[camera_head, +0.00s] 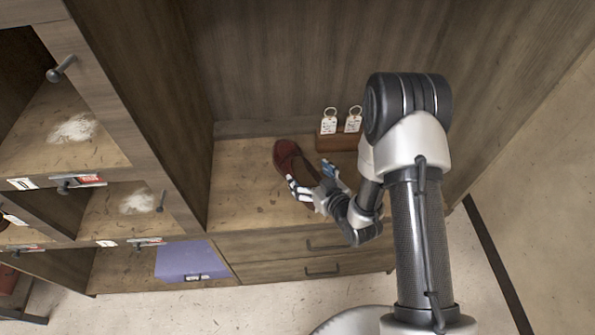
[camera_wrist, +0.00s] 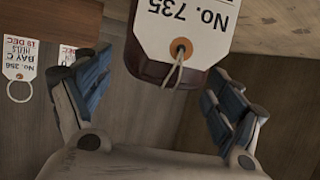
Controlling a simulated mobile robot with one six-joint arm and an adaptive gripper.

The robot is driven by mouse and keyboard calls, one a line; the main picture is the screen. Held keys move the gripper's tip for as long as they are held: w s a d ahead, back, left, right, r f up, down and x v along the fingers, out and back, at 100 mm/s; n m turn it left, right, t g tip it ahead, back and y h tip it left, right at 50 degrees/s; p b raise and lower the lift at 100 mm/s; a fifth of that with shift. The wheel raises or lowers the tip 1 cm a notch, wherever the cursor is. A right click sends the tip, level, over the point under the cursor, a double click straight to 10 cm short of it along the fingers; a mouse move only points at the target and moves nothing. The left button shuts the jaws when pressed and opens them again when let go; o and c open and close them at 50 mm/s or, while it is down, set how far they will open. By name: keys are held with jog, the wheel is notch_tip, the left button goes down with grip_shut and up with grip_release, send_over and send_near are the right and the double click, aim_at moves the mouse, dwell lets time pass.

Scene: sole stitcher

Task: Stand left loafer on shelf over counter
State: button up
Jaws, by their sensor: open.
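A dark red loafer (camera_head: 287,156) lies on the wooden counter (camera_head: 232,200). In the wrist view its dark brown end (camera_wrist: 150,72) shows behind a white tag (camera_wrist: 185,22) reading "No. 735", with a cord through an orange eyelet. My gripper (camera_head: 313,179) is open at the loafer's near end. In the wrist view my gripper (camera_wrist: 155,98) has its blue-padded fingers spread on both sides of that end, with gaps visible. Part of the loafer is hidden by my gripper. I cannot tell whether it is the left shoe.
A red-brown block (camera_head: 328,141) with two ringed tags stands at the counter's back, close to my arm. Shelf compartments (camera_head: 85,140) with pegs and pale patches are at left. A purple box (camera_head: 182,260) sits low. Drawers (camera_head: 300,258) are under the counter. The counter's left part is clear.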

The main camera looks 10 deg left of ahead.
jog(key=b, duration=0.2)
send_over(300, 176)
jog(key=shift+f, duration=1.1)
jog(key=c, duration=1.6)
notch_tip(300, 176, up, 20)
jog(key=p, duration=0.6)
jog(key=w+d+r+m+t+h, duration=0.1)
jog(key=d+r, duration=0.3)
jog(key=d, duration=0.4)
jog(key=d+r+m+t+h, duration=0.1)
jog(key=d+r+m+h, duration=0.3)
jog(key=d, duration=0.4)
jog(key=w+d+r+m+h, duration=0.1)
jog(key=d+r+m+h, duration=0.1)
jog(key=d+r, duration=0.3)
jog(key=shift+w+d+m+t+h, duration=0.2)
jog(key=shift+d+h, duration=0.15)
jog(key=shift+d, duration=0.4)
jog(key=shift+w+d+m+t+h, duration=0.1)
jog(key=shift+w+d+t+h, duration=0.2)
jog(key=shift+d, duration=0.4)
jog(key=shift+s, duration=0.15)
